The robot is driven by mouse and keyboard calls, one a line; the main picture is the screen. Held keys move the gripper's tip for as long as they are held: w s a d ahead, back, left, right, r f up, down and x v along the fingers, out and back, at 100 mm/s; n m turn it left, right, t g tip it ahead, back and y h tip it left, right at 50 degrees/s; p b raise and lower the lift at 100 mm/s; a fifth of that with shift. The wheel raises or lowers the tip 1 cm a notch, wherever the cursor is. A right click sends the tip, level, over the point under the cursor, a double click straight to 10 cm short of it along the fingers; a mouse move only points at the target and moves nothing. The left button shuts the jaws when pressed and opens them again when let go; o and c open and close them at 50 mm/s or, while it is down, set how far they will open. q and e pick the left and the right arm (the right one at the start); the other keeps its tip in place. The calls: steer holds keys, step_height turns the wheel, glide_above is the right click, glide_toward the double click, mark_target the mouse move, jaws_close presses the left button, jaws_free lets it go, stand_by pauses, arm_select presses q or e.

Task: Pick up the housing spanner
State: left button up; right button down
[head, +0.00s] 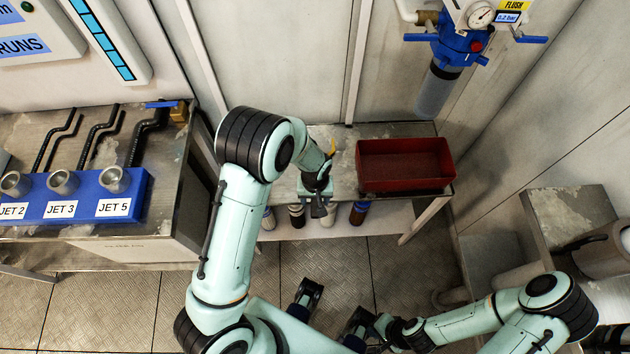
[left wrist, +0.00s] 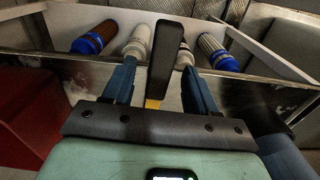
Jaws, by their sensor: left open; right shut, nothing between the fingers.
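The housing spanner shows in the left wrist view as a black handle (left wrist: 166,55) with a yellow part at its near end. In the head view a yellow curved piece (head: 333,148), which looks like part of it, shows beside my left wrist. My left gripper (head: 318,190) is over the bench, pointing down. In the left wrist view its two fingers (left wrist: 160,82) are open, one on each side of the handle, with gaps visible. The spanner's lower part is hidden by the gripper. My right gripper (head: 360,325) is shut and empty, low at the bottom centre, away from the bench.
A red tray (head: 400,182) stands on the bench just right of my left gripper. Several filter cartridges (head: 358,214) stand on a shelf below the bench front. A blue filter housing (head: 455,48) hangs on the wall at upper right. The floor before the bench is clear.

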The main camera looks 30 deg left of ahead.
arm_select(q)
steer(key=shift+f, duration=0.25)
jaws_close()
steer(key=shift+r, duration=0.45)
step_height(320, 180, up, 20)
steer(key=p, duration=0.3)
steer(key=shift+f, duration=0.15)
